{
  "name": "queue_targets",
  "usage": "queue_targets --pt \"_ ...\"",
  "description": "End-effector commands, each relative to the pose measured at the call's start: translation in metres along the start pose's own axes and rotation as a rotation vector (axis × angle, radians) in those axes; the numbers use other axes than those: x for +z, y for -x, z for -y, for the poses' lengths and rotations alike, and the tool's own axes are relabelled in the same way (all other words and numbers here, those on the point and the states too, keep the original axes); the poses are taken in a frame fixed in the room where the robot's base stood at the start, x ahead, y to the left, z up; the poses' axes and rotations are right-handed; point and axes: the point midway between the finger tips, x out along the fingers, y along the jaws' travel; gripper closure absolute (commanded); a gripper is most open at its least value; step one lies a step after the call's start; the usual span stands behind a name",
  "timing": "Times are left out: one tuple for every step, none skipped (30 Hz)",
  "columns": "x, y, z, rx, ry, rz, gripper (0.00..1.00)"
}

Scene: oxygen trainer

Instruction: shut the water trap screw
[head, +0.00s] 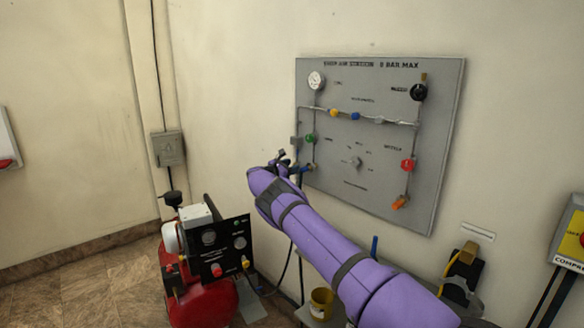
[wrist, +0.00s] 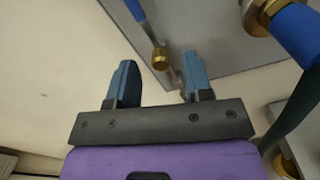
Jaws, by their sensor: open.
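My gripper (head: 282,158) is at the lower left edge of the grey air station panel (head: 345,200) in the head view. In the wrist view its two blue fingers (wrist: 158,64) are apart, with nothing held. A small brass piece (wrist: 161,59), seemingly the water trap screw, shows between and beyond the fingertips. A blue rod-like part (wrist: 137,12) runs above it. I cannot tell whether the fingers touch the brass piece or how far it is screwed in. In the head view my arm and gripper hide this spot.
A blue cylinder (wrist: 298,30) with a brass fitting (wrist: 257,14) is at the upper right of the wrist view. The panel carries a gauge (head: 316,80), pipes and several coloured knobs. A red compressor (head: 205,300) stands below left, a yellow cup (head: 321,301) below.

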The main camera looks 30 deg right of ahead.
Motion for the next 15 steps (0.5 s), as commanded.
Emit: queue_targets --pt "0.0001 -0.0041 0.0004 -0.001 0.000 0.000 0.54" --pt "0.0003 -0.0053 0.0002 0.000 0.000 0.000 0.54" --pt "0.0006 -0.0066 0.0000 0.000 -0.001 0.000 0.54" --pt "0.0007 -0.0075 0.0000 0.000 -0.001 0.000 0.54" --pt "0.0007 -0.0081 0.0000 0.000 -0.001 0.000 0.54" --pt "0.0007 -0.0088 0.0001 0.000 -0.001 0.000 0.54" --pt "0.0006 -0.0091 0.0002 0.000 -0.001 0.000 0.54" --pt "0.0006 -0.0092 0.0003 -0.001 -0.001 0.000 0.54" --pt "0.0006 -0.0092 0.0003 -0.001 -0.001 0.000 0.54" --pt "0.0006 -0.0092 0.0003 -0.001 -0.001 0.000 0.54" --pt "0.0006 -0.0091 0.0003 -0.001 -0.001 0.000 0.54" --pt "0.0006 -0.0091 0.0003 -0.001 -0.001 0.000 0.54" --pt "0.0006 -0.0090 0.0003 -0.001 -0.001 0.000 0.54" --pt "0.0006 -0.0090 0.0003 -0.001 -0.001 0.000 0.58" --pt "0.0005 -0.0090 0.0003 -0.001 -0.001 0.000 0.68"
